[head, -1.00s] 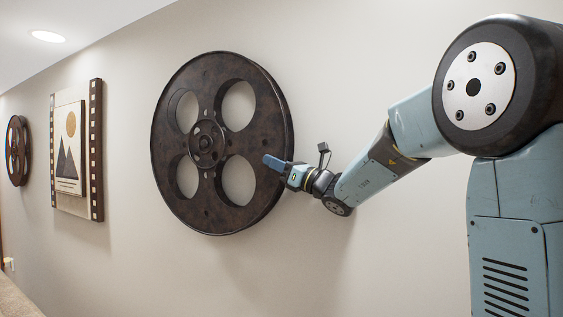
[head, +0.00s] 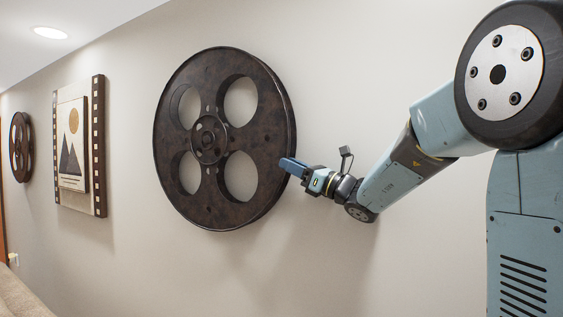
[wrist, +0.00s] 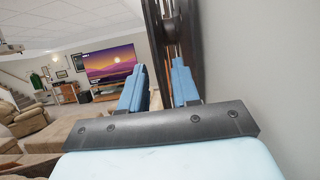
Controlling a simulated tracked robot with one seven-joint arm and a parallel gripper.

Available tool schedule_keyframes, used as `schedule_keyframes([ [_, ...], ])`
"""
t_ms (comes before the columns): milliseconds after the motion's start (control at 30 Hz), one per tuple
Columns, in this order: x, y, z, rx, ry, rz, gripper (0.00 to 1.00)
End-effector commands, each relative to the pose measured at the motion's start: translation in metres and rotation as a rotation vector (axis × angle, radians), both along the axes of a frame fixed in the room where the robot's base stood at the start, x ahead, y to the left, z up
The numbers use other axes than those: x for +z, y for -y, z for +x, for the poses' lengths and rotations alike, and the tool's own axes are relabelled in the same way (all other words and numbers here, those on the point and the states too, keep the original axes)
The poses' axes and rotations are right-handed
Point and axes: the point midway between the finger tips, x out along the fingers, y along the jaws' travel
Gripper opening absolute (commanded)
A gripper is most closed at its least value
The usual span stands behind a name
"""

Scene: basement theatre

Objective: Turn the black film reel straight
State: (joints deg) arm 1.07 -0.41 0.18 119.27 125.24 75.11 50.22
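The black film reel (head: 222,203), dark brown-black with large round holes and a raised hub, hangs on the wall in the head view. Its holes sit in roughly level upper and lower pairs; I cannot tell any slight tilt. My gripper (head: 287,165) is at the reel's right rim, its fingertips overlapping the rim in the picture. In the wrist view my gripper (wrist: 158,88) has its two blue fingers apart, with the reel's edge (wrist: 154,35) seen in line with the gap between them. I cannot tell whether either finger touches the reel.
A framed mountain picture (head: 72,158) and a smaller reel (head: 20,147) hang farther left on the wall. A beige sofa edge (head: 20,298) is at lower left. The wrist view shows a television (wrist: 112,63) and armchairs across the room. The wall below the reel is bare.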

Motion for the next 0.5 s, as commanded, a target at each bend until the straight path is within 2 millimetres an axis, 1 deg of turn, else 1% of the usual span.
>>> schedule_keyframes([
  [100,-0.009,0.02,-0.012,-0.003,-0.001,-0.001,0.31],
  [300,-0.022,0.047,-0.031,-0.002,-0.001,0.0,0.31],
  [500,-0.029,0.061,-0.041,0.001,0.0,0.0,0.31],
])
